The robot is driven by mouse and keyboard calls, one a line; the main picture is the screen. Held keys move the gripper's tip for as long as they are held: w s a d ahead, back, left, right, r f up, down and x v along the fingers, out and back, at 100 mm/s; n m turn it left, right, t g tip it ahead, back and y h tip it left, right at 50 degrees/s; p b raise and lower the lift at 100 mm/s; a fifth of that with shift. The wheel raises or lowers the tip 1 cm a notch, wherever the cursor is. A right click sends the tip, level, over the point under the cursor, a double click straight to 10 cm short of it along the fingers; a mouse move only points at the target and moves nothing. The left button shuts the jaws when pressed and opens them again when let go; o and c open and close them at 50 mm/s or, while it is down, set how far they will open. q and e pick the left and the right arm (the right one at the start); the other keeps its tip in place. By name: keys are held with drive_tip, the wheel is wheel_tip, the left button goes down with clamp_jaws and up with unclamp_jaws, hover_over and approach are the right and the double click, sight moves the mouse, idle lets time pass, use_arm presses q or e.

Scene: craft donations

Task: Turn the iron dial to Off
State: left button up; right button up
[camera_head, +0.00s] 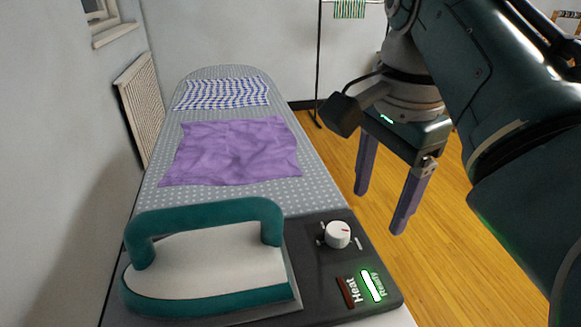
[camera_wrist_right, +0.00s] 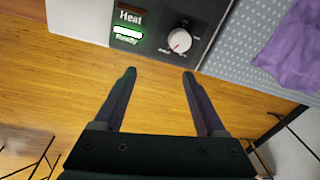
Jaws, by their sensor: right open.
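A white and teal iron (camera_head: 205,262) rests left of the panel. A "Ready" light (camera_head: 371,286) glows beside the unlit "Heat" lamp (camera_head: 346,292). My right gripper (camera_head: 382,212) is open and empty, off the board's right side, apart from the dial. My left gripper is not in view.
A purple cloth (camera_head: 231,151) and a blue-and-white checked cloth (camera_head: 222,93) lie on the dotted ironing board (camera_head: 240,201). A radiator (camera_head: 140,105) and wall stand close on the left. Wooden floor (camera_head: 330,158) lies right of the board.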

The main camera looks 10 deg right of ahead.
sight(339, 229)
drive_tip(key=w+a+r+m, duration=0.2)
drive_tip(key=a+r, duration=0.1)
drive_tip(key=shift+g, duration=0.3)
drive_tip(key=f, duration=0.3)
drive_tip(key=f+b, duration=0.1)
drive_tip(key=f, duration=0.2)
drive_tip(key=f+b, duration=0.1)
drive_tip(key=f, duration=0.2)
drive_tip(key=shift+w+a+f, duration=0.2)
drive_tip(key=shift+w+f, duration=0.1)
drive_tip(key=shift+w, duration=0.1)
drive_tip(key=shift+c, duration=0.2)
clamp_jaws()
